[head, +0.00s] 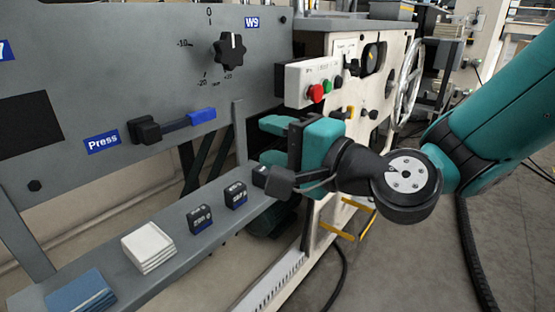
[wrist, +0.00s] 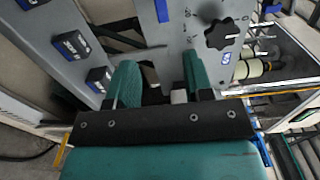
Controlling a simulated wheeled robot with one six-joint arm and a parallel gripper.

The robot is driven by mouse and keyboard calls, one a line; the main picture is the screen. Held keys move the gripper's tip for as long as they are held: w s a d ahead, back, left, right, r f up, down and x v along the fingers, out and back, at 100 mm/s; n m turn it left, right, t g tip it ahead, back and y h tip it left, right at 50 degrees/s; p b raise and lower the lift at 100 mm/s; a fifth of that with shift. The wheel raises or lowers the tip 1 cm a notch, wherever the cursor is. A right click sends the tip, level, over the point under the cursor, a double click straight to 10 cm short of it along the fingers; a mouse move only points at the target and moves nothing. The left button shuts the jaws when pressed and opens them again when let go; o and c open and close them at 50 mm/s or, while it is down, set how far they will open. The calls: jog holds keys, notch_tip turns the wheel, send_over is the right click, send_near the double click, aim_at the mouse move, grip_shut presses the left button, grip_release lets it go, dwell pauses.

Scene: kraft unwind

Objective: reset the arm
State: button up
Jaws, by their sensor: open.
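My gripper (head: 266,140) has teal fingers and hangs in front of the grey machine panel, above the right end of the narrow grey shelf. It points left, toward the panel. In the wrist view my gripper (wrist: 158,75) shows two teal fingers spread apart with nothing held between them. My arm reaches in from the right side of the head view.
The grey panel (head: 120,60) carries a black star knob (head: 229,51) and a blue-tipped press lever (head: 201,116). The shelf (head: 110,262) holds two dark blocks (head: 200,218), a white stack (head: 147,248) and a blue stack (head: 80,294). A button box (head: 313,80) stands behind my gripper.

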jog(key=shift+s+d, duration=0.1)
jog(key=shift+d, duration=0.05)
jog(key=s+d+f+n+g+h+p, duration=0.1)
jog(key=s+d+f+n+g+h, duration=0.2)
jog(key=s+d+n+g+h, duration=0.4)
jog(key=s+d+f+n+g+h+p, duration=0.1)
jog(key=s+d+f+n+g+h, duration=0.1)
jog(key=s+d+n+g, duration=0.55)
notch_tip(320, 180, up, 36)
jog(key=s+a+n+t+p, duration=0.1)
jog(key=s+a+t+p, duration=0.1)
jog(key=p, duration=3.5)
jog(key=shift+a+r, duration=0.2)
jog(key=shift+r, duration=0.05)
jog(key=shift+t, duration=0.25)
